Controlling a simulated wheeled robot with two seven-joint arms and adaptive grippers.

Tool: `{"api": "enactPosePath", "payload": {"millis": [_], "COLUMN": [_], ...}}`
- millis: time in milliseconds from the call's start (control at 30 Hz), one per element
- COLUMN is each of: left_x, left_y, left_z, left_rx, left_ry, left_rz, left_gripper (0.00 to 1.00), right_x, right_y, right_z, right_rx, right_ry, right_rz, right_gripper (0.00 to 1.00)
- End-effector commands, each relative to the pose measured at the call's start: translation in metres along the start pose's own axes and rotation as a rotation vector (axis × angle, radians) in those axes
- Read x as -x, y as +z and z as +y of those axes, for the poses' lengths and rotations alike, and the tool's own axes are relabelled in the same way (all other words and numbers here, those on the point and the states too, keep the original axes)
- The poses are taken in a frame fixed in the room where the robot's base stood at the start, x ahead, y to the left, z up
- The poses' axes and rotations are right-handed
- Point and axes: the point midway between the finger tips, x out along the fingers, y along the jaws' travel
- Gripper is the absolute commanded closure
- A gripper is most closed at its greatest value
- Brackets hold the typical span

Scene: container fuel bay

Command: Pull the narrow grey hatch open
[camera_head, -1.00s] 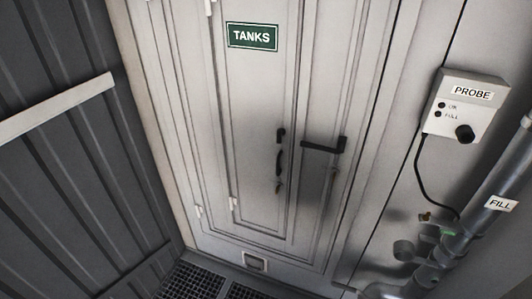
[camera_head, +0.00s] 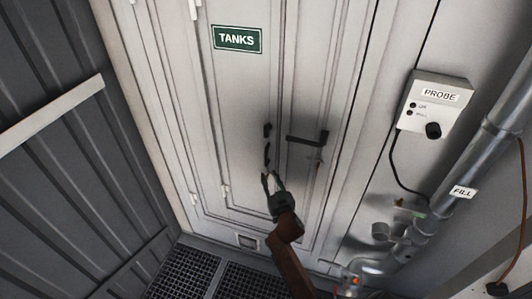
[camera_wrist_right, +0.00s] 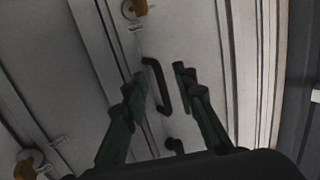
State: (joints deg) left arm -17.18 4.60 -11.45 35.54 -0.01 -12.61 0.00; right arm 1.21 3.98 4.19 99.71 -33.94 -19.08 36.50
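The narrow grey hatch (camera_head: 232,105) stands in the grey wall, with a green TANKS sign near its top. A dark upright pull handle (camera_head: 267,153) sits near its right edge, below a small dark fitting (camera_head: 267,130). My right gripper (camera_head: 271,177) is open just below and in front of this handle in the head view. In the right wrist view, the handle (camera_wrist_right: 157,86) shows between the two spread fingertips of the right gripper (camera_wrist_right: 157,83), and no contact is visible. The hatch looks shut. My left gripper is in neither view.
A dark lever (camera_head: 308,138) sits on the panel right of the hatch. Further right are a PROBE box (camera_head: 434,105) with a hanging cable and a grey FILL pipe (camera_head: 440,205). A ribbed dark wall (camera_head: 60,160) stands at left. Dark floor grating (camera_head: 185,272) lies below.

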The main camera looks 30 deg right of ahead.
Motion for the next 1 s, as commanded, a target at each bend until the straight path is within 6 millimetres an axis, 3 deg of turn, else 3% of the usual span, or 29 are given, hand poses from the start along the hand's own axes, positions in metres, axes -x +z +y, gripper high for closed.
{"api": "enactPosePath", "payload": {"millis": [33,100,200,700,1000], "left_x": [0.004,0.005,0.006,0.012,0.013], "left_y": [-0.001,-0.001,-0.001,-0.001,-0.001], "left_z": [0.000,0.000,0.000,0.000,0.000], "left_rx": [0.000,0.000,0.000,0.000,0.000], "left_ry": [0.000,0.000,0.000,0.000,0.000], "left_rz": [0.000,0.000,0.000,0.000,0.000], "left_gripper": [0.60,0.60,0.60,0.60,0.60], "right_x": [0.002,0.003,0.000,-0.067,-0.074], "right_y": [-0.025,-0.043,-0.053,-0.057,-0.057], "right_z": [0.002,0.005,0.006,0.007,0.007], "right_rx": [-0.009,-0.018,-0.021,-0.021,-0.021], "right_ry": [0.008,0.014,0.019,0.018,0.017], "right_rz": [0.033,0.061,0.076,0.075,0.075], "right_gripper": [0.74,0.74,0.74,0.74,0.74]}}
